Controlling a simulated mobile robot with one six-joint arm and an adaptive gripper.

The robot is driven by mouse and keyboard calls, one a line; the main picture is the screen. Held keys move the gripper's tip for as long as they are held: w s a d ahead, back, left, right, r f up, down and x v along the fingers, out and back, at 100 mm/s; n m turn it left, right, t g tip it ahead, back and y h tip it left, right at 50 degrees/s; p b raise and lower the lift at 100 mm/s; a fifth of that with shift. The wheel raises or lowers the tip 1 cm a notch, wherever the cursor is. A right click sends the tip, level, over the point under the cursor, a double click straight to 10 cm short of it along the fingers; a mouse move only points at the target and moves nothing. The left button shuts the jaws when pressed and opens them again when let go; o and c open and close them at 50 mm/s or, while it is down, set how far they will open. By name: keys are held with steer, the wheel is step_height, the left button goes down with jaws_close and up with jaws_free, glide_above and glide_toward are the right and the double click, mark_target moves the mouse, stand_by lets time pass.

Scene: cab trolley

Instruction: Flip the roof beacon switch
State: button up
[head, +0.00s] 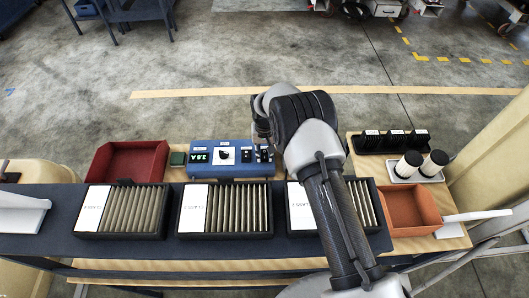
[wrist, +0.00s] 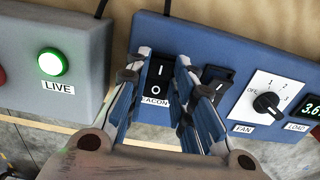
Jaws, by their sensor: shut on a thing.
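The beacon switch (wrist: 158,80) is a black rocker marked I and O on a blue control panel (wrist: 150,35). Its label below reads "EACON", with the first letter covered by a finger. My gripper (wrist: 162,62) has one finger on each side of the rocker and is shut on it. I cannot tell which way the rocker is tipped. In the head view the blue panel (head: 230,171) stands behind the black trays, and my arm partly covers its right end and the gripper.
Beside the beacon switch are another rocker (wrist: 214,82), a FAN knob (wrist: 267,102) and a LOAD display (wrist: 313,108). A grey box with a lit green LIVE lamp (wrist: 52,62) stands close on the other side.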

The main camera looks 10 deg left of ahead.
mark_target(265, 152)
jaws_close()
steer(key=shift+w+f+g+b, duration=0.2)
steer(key=shift+f+g+b, duration=0.1)
steer(key=shift+b, duration=0.95)
steer(key=shift+r+b, duration=0.15)
steer(key=shift+b, duration=0.6)
steer(key=shift+r+g, duration=0.1)
steer(key=shift+g, duration=0.2)
steer(key=shift+r, duration=0.1)
steer(key=o, duration=0.7)
jaws_free()
steer(key=r, duration=0.8)
steer(key=w+r, duration=0.1)
steer(key=r, duration=0.3)
steer(key=shift+w+a, duration=0.1)
steer(key=shift+a, duration=0.1)
